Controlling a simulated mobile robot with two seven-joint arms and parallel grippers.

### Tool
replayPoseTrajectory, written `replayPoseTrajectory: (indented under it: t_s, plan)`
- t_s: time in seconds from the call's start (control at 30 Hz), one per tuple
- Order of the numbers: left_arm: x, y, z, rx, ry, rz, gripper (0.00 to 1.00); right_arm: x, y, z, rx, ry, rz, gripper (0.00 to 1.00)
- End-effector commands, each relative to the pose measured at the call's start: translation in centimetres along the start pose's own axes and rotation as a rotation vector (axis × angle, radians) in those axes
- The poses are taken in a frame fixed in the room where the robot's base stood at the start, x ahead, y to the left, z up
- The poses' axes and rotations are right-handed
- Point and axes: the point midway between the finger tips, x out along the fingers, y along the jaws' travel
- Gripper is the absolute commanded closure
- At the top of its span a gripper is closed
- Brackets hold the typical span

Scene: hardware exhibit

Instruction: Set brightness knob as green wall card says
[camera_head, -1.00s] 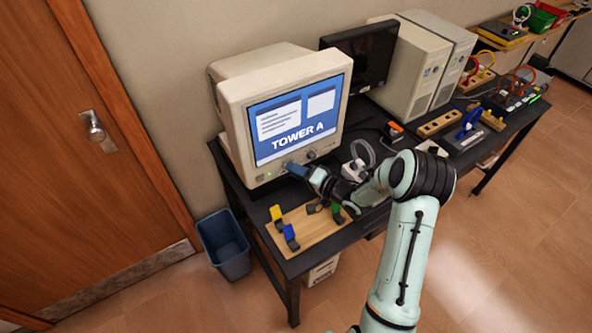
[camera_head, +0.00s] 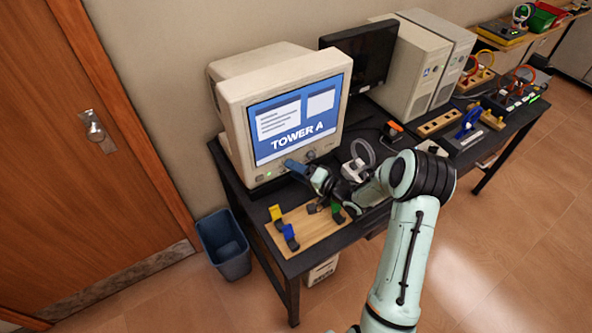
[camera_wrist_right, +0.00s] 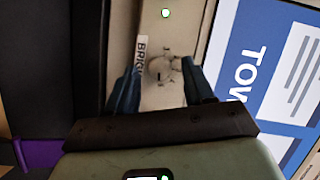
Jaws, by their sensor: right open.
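The beige CRT monitor (camera_head: 235,120) stands on the dark table, its blue screen reading "TOWER A". In the right wrist view, the brightness knob (camera_wrist_right: 161,69) is a small round beige knob on the monitor's front bezel, beside a partly covered label starting "BRIG" (camera_wrist_right: 141,55). My right gripper (camera_head: 296,166) is at the lower bezel. In the wrist view its open fingers (camera_wrist_right: 162,76) lie on either side of the knob; I cannot tell whether they touch it. In the head view the gripper hides this knob. No green wall card is in view. My left gripper is not in view.
A wooden board (camera_head: 300,238) with coloured clips lies in front. A black screen (camera_head: 372,45) and computer towers (camera_head: 412,75) stand to the right. A blue bin (camera_head: 226,262) is on the floor.

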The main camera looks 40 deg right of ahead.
Motion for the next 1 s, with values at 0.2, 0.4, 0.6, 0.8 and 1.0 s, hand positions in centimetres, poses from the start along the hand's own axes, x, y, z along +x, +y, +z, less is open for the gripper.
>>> replayPoseTrajectory:
  t_s: [0.2, 0.4, 0.6, 0.8, 1.0]
  plan:
    - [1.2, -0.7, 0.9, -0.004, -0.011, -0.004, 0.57, -3.6, 0.3, 0.0, -0.002, 0.003, 0.005, 0.48]
    - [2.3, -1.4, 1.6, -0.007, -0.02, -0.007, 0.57, -8.2, 0.3, 0.0, 0.0, 0.004, 0.006, 0.48]
    - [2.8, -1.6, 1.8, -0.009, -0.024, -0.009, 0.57, -11.6, 0.2, 0.0, 0.0, 0.003, 0.003, 0.48]
    - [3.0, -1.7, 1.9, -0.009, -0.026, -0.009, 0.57, -13.0, 0.1, 0.0, 0.0, 0.001, 0.001, 0.48]
    - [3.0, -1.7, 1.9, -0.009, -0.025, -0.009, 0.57, -13.1, 0.0, 0.0, 0.001, 0.001, 0.0, 0.48]
